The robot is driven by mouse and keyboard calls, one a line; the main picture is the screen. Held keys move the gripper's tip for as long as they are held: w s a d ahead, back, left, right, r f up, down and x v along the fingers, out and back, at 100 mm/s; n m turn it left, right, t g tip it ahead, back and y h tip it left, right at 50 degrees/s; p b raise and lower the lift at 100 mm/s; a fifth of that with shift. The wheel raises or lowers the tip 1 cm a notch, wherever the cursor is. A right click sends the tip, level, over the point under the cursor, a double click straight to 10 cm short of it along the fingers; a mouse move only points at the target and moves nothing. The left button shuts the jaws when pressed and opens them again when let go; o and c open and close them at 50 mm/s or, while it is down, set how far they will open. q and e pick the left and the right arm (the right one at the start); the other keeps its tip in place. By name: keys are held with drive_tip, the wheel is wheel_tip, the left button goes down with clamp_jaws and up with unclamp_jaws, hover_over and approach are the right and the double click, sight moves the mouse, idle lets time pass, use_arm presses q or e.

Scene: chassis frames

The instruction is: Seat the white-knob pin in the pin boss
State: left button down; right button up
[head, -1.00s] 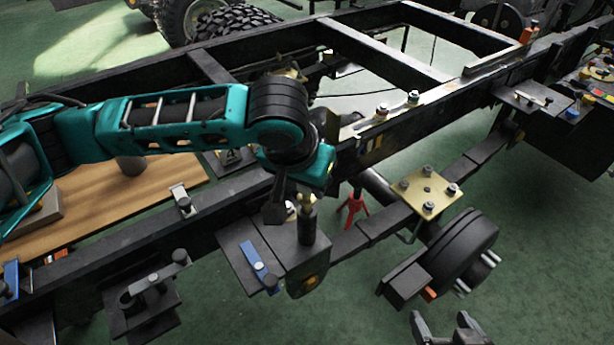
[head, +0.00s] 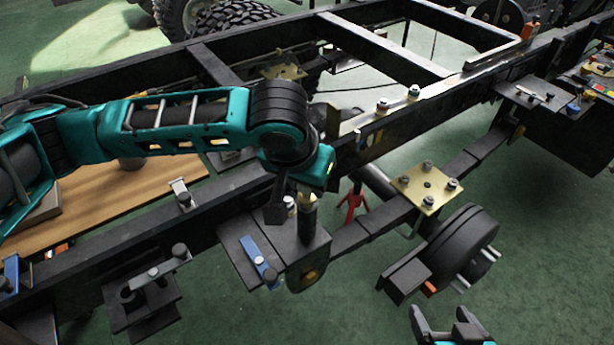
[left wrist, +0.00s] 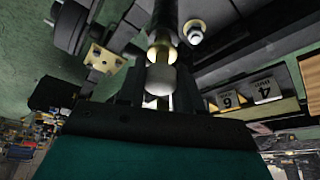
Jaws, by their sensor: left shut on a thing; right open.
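My left gripper (head: 292,208) points down over the near chassis rail and is shut on the white-knob pin. The pin's white knob (left wrist: 158,80) sits between the dark fingers in the left wrist view, with a brass collar (left wrist: 157,50) beyond it. In the head view the brass part (head: 307,199) shows just above a dark upright cylinder (head: 307,222), which appears to be the pin boss. The fingers hide most of the knob there. I cannot tell how deep the pin sits. My right gripper (head: 447,325) is open and empty at the bottom edge.
A bracket with a blue clamp (head: 258,258) lies just left of the cylinder. A brass plate with several bolts (head: 427,188) and a black wheel (head: 462,245) stand to the right. A red stand (head: 353,204) is behind. Green floor is clear at lower right.

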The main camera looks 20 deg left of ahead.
use_arm(q)
drive_tip(key=shift+f, duration=0.55)
drive_tip(key=c, duration=0.7)
unclamp_jaws()
drive_tip(key=shift+o, duration=0.2)
drive_tip(key=shift+r, duration=0.1)
drive_tip(key=shift+r+p, duration=1.4)
drive_tip(key=shift+p, duration=1.05)
